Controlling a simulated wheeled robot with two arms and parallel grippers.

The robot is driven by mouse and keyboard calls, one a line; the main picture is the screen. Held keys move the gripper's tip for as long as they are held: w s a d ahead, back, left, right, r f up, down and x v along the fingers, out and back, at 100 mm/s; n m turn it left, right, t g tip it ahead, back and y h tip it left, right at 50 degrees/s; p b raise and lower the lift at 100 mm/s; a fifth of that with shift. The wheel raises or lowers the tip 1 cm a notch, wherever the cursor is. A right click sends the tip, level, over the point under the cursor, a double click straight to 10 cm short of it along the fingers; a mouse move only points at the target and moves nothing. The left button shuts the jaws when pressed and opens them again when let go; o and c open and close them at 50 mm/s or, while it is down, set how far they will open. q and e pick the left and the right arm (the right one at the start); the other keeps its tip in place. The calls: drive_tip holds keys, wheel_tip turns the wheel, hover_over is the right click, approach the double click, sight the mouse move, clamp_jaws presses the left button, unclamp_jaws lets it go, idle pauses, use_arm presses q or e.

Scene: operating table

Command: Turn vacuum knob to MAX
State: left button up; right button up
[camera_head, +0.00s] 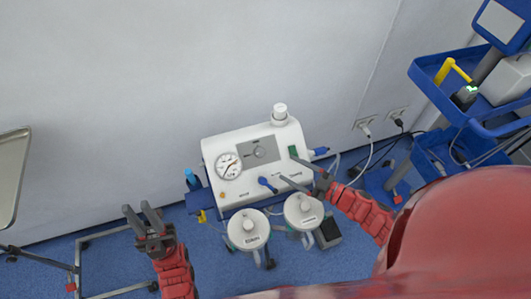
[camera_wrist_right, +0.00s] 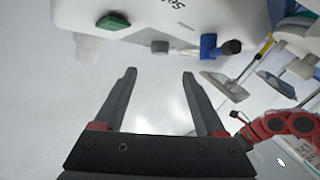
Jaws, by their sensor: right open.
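The white suction unit (camera_head: 240,190) stands by the wall in the head view. A grey panel on its top face bears the round vacuum knob (camera_head: 259,153), right of a round gauge (camera_head: 229,165). The knob's markings are too small to read. My right gripper (camera_head: 287,169) is open and empty over the unit's right part, right of and below the knob in the picture. My left gripper (camera_head: 140,211) is open and empty, left of the unit.
A green switch (camera_head: 293,151) and a blue connector (camera_head: 320,151) are near my right gripper. Two white-lidded canisters (camera_head: 248,230) (camera_head: 304,211) stand in front of the unit. A blue cart (camera_head: 437,68) is at right, a metal tray (camera_head: 12,175) at left.

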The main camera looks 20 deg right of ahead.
sight(262, 153)
drive_tip(key=p+x, duration=0.1)
drive_tip(key=x, duration=0.9)
clamp_jaws()
